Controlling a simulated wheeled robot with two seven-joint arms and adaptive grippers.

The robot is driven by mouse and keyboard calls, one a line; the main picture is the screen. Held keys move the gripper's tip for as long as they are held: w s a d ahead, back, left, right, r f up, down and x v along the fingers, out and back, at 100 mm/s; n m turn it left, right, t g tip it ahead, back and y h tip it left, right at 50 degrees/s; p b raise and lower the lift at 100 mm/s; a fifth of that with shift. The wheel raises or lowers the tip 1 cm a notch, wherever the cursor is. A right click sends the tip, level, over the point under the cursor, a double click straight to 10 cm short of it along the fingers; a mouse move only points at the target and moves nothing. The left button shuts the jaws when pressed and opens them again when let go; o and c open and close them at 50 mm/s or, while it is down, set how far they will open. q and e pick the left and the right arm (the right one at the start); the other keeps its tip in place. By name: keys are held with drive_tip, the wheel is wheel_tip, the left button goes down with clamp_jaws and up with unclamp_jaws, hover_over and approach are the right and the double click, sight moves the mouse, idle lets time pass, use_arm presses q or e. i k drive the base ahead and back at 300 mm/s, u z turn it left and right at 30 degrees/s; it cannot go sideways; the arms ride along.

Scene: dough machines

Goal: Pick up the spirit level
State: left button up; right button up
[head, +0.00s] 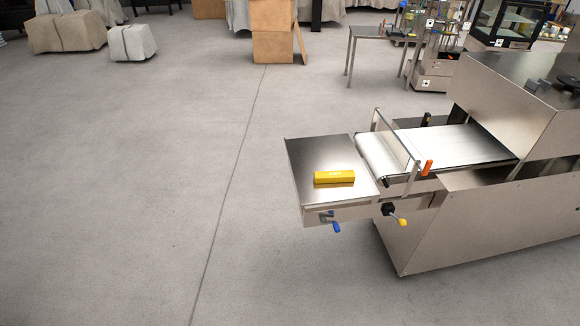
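A yellow bar-shaped object (334,177), which looks like the spirit level, lies flat on the metal end tray (310,155) of a dough machine, right of the picture's middle. Its long side runs roughly left to right, close to the tray's front edge. Nothing covers it. Neither of my grippers shows in the head view.
The dough machine (470,220) fills the right side, with a conveyor belt (450,145), a guard frame and orange, blue and yellow handles beside the tray. A small metal table (372,36) and cardboard boxes (272,30) stand behind. The floor (120,190) on the left is clear.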

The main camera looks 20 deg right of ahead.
sight(335, 176)
drive_tip(key=u, duration=0.35)
drive_tip(key=i, duration=0.8)
drive_tip(key=z, duration=0.45)
drive_tip(key=i, duration=0.95)
drive_tip(key=z, duration=0.85)
